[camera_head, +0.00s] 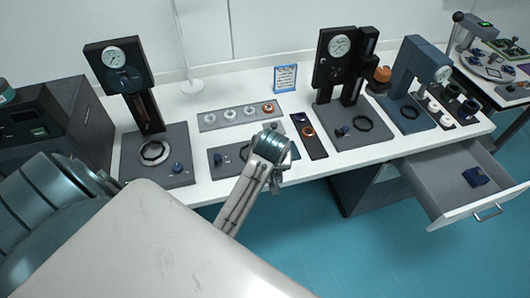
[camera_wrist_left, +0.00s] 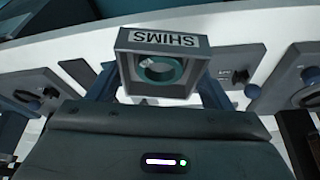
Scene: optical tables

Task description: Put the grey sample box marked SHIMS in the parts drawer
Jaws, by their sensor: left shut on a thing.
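The grey sample box (camera_wrist_left: 190,68) sits between the fingers of my left gripper (camera_wrist_left: 162,80) in the left wrist view. Its label reads SHIMS, upside down in this view, and a teal ring shows in its recess. The gripper is shut on it. In the head view my left arm reaches over the front edge of the table, but the box cannot be made out there. The parts drawer (camera_head: 440,211) is pulled open under the right part of the table, with a small dark blue box (camera_head: 476,177) inside. My right gripper is not in view.
Gauge stands (camera_head: 122,80) and a blue-grey press (camera_head: 400,72) stand on the white table (camera_head: 205,192). A tray with several rings (camera_head: 240,115) lies in the middle. The drawer floor is mostly bare. Another equipment table is at far right.

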